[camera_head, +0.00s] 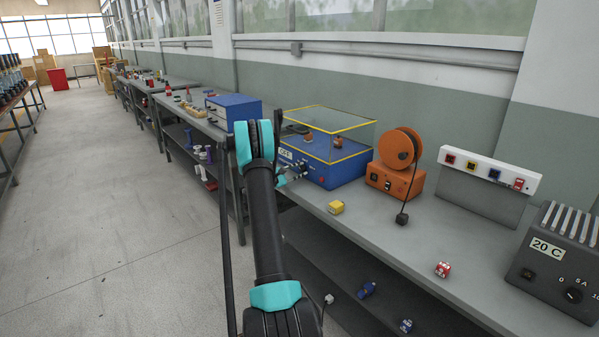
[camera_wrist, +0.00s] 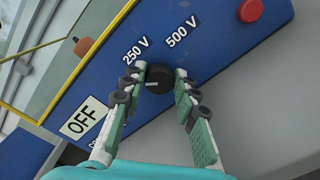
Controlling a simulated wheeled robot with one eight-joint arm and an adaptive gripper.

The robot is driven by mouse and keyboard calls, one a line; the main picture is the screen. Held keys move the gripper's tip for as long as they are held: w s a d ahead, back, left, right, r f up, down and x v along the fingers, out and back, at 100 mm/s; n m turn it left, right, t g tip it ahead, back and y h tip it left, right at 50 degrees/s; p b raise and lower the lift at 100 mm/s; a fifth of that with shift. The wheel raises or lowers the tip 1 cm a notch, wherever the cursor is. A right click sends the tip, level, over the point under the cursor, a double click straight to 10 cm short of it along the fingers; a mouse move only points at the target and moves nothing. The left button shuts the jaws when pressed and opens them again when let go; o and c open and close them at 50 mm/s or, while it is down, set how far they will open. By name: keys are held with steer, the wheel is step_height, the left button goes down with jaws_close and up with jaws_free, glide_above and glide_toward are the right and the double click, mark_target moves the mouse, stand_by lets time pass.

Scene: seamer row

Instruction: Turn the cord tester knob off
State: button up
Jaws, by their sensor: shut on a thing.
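The cord tester (camera_head: 318,175) is a blue box with a clear yellow-edged cover, on the bench beyond my arm. In the wrist view its blue front panel (camera_wrist: 215,62) carries a round black knob (camera_wrist: 159,78) with a white mark pointing roughly left in the picture. The labels read OFF (camera_wrist: 80,118) at lower left, 250 V (camera_wrist: 136,50) above the knob and 500 V (camera_wrist: 183,31) at upper right. My gripper (camera_wrist: 161,73) is shut on the knob, one fingertip on each side. In the head view my gripper (camera_head: 292,176) is partly hidden by my arm.
A red button (camera_wrist: 250,10) sits on the panel, right of the knob. The floor at left is clear.

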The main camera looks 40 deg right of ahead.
steer(key=shift+n, duration=1)
steer(key=o, duration=1.2)
steer(key=shift+c, duration=0.2)
steer(key=shift+a, duration=0.1)
steer(key=a, duration=1.2)
steer(key=shift+s, duration=0.4)
